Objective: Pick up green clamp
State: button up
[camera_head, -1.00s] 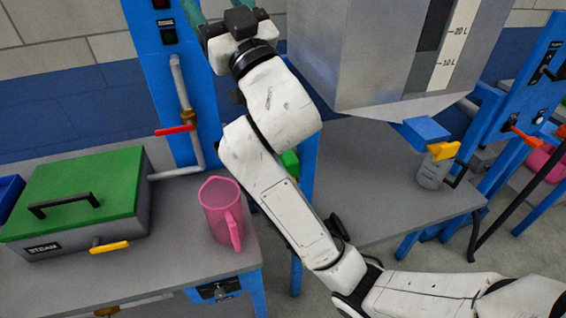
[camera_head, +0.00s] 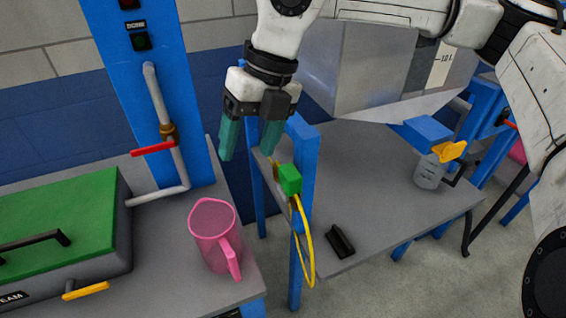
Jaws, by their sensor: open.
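The green clamp (camera_head: 290,179) is a small green block on the blue post at the left edge of the right table. A yellow cable hangs down just below it. My gripper (camera_head: 247,152) points down above and to the left of the clamp, with its two teal fingers apart and nothing between them. The right finger is close to the clamp in the picture. I cannot tell the gap in depth.
A pink jug (camera_head: 211,226) stands on the left table, beside a grey box with a green lid (camera_head: 60,215). A red-handled valve pipe (camera_head: 163,135) is behind. A black object (camera_head: 340,241) lies on the right table (camera_head: 385,205). The yellow cable (camera_head: 308,245) loops down the post.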

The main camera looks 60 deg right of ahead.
jog(key=s+d+h, duration=0.1)
jog(key=d, duration=0.1)
jog(key=s+d+f+m+g+h, duration=0.1)
jog(key=d, duration=0.2)
jog(key=s+d+f+g+h, duration=0.1)
jog(key=d, duration=0.2)
jog(key=shift+s+f+m, duration=0.1)
jog(key=shift+s+m, duration=0.15)
jog(key=shift+m, duration=0.15)
send_over(290, 171)
jog(key=s, duration=0.1)
notch_tip(290, 171, down, 4)
jog(key=shift+f, duration=0.2)
jog(key=shift+w+f+p, duration=0.15)
jog(key=shift+f+p, duration=0.2)
jog(key=shift+f, duration=0.65)
jog(key=shift+w+f+p, duration=0.2)
jog(key=shift+f+p, duration=0.1)
jog(key=shift+f, duration=0.7)
jog(key=shift+w+f+p, duration=0.15)
jog(key=shift+f+p, duration=0.2)
jog(key=shift+f, duration=0.65)
jog(key=c, duration=1.1)
jog(key=shift+c, duration=0.2)
